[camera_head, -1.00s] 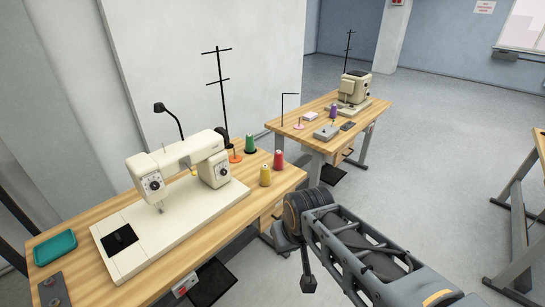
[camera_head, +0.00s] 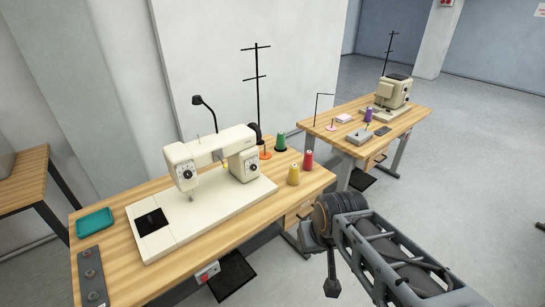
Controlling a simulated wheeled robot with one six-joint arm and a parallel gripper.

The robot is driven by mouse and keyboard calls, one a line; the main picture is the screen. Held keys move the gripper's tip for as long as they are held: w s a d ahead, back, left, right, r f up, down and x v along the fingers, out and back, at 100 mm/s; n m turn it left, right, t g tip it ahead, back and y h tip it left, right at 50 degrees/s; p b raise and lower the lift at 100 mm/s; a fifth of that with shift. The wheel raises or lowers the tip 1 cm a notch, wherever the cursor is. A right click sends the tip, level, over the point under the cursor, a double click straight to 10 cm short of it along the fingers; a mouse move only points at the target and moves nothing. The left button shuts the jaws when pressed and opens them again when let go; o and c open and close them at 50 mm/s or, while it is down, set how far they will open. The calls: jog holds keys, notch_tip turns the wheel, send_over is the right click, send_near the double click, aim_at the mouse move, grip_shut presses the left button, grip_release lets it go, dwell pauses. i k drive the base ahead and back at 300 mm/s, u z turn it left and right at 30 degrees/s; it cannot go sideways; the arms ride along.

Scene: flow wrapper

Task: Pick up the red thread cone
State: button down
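The red thread cone (camera_head: 308,160) stands upright near the right end of the near wooden table (camera_head: 110,256). A yellow thread cone (camera_head: 294,174) stands just in front and to its left, with a small gap. A green thread cone (camera_head: 281,142) stands behind and to its left. My arm (camera_head: 385,250) reaches in from the lower right, its joint in front of the table's right end. A dark end part of my arm (camera_head: 331,286) hangs below the joint, apart from the cones. Gripper fingers cannot be made out there.
A cream sewing machine (camera_head: 205,180) fills the table's middle, with a black thread stand (camera_head: 257,92) and lamp (camera_head: 203,102) behind it. A teal tray (camera_head: 95,223) lies at the left. A second table (camera_head: 400,125) stands beyond. Floor at the right is clear.

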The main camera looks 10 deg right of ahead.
aim_at(308, 161)
jog(key=z, duration=0.5)
jog(key=k, duration=0.6)
jog(key=z, duration=0.65)
jog(key=i, duration=1.05)
jog(key=u, duration=1.2)
jog(key=i, duration=0.95)
jog(key=u, duration=1.05)
